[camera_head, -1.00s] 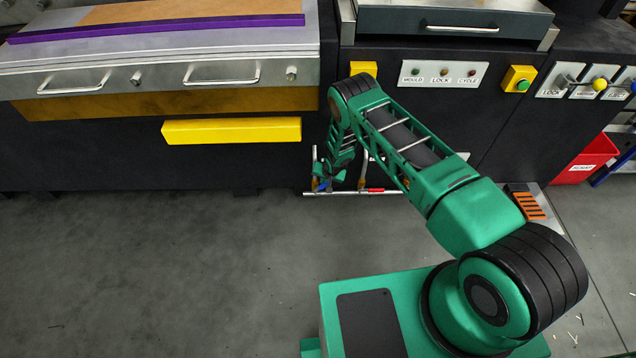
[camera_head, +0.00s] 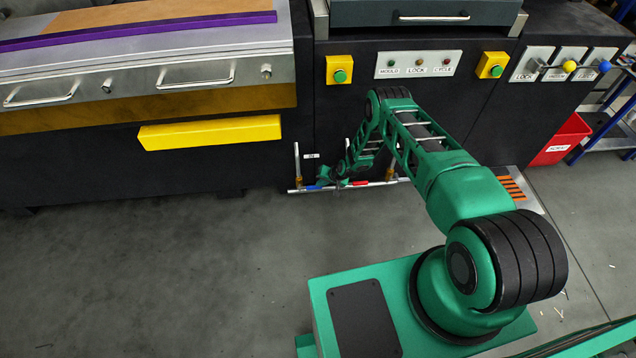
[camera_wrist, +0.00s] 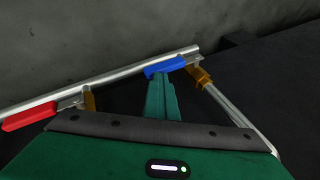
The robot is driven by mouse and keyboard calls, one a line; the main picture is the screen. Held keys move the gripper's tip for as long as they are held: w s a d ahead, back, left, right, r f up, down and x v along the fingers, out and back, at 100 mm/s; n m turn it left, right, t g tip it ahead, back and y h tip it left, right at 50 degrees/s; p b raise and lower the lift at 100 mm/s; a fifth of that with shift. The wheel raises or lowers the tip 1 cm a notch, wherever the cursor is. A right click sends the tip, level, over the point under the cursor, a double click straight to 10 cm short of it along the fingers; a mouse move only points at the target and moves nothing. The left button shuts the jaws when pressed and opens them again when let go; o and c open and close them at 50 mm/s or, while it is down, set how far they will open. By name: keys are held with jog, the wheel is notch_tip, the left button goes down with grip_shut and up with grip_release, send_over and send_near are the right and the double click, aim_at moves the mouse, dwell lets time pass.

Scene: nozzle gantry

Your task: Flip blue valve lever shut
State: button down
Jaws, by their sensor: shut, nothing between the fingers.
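The blue valve lever (camera_wrist: 165,66) lies roughly along a silver pipe (camera_wrist: 120,77) in the wrist view, with a brass valve fitting (camera_wrist: 198,75) at its right end. My gripper (camera_wrist: 161,76) is shut and empty. Its fingertips are right at the lever's near side in the picture; I cannot tell whether they touch. In the head view a bit of the blue lever (camera_head: 323,181) shows low at the front of the machine, partly behind my gripper (camera_head: 338,184).
A red lever (camera_wrist: 28,116) lies along the same pipe at left, beside a second brass fitting (camera_wrist: 89,100). The dark machine front (camera_head: 220,170) stands close behind the pipes. A yellow bar (camera_head: 210,132) juts out at upper left.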

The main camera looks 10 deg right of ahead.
jog(key=shift+s+d+f, duration=0.2)
jog(key=shift+d+f, duration=0.2)
jog(key=shift+d, duration=0.1)
dwell(0.4)
jog(key=r, duration=0.3)
jog(key=shift+w+a+r, duration=0.2)
jog(key=shift+w+r, duration=0.1)
jog(key=shift+r, duration=0.1)
jog(key=s+d+r, duration=0.4)
jog(key=d+r, duration=0.1)
jog(key=d, duration=0.2)
jog(key=shift+s+r, duration=0.2)
jog(key=shift+s, duration=0.2)
